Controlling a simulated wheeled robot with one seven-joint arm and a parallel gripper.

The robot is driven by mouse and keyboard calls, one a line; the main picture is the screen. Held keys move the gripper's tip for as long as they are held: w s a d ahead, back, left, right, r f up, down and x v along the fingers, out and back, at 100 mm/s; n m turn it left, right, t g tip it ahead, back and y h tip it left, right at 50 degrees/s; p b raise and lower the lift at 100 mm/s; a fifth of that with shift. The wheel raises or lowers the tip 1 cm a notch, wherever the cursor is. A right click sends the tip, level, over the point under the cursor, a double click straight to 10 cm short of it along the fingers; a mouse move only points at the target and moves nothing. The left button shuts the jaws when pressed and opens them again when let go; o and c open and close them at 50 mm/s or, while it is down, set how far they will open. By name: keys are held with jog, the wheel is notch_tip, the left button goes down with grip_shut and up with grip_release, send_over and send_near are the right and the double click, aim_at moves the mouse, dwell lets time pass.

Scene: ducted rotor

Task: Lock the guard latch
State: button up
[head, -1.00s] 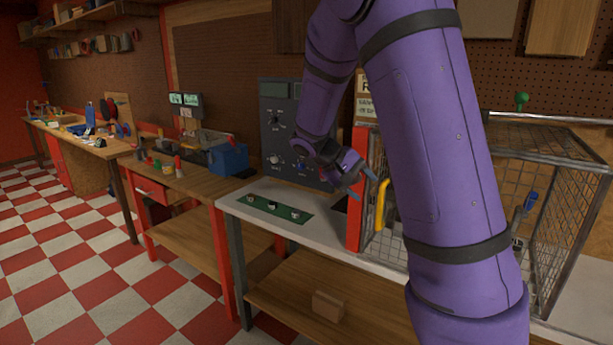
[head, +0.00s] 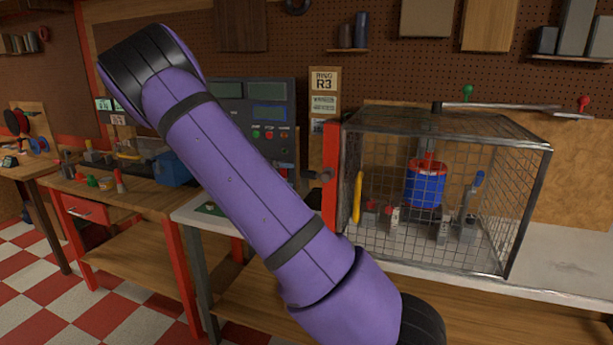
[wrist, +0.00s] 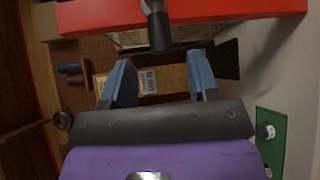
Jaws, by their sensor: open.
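The guard is a wire mesh cage (head: 530,215) on the bench, with a red post (head: 331,215) and a yellow handle (head: 357,197) at its left side. A dark knob (head: 320,176), which looks like the latch, sticks out left from the post. In the wrist view the same dark knob (wrist: 160,30) projects from the red post (wrist: 225,12). My gripper (wrist: 162,80) is open and empty. Its two blue fingers point toward the post, with the knob beyond them and roughly centred between them, apart from both. In the head view my gripper is hidden behind my arm.
A blue and red rotor (head: 425,186) and a blue-handled lever (head: 473,195) stand inside the cage. A grey control panel (head: 268,115) stands behind my arm. A green plate (wrist: 270,140) lies on the bench, right in the wrist view. Bench right of the cage is clear.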

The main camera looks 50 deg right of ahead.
aim_at(303, 175)
jog(key=x, duration=0.7)
jog(key=shift+s+d, duration=0.15)
jog(key=shift+d, duration=0.15)
grip_shut()
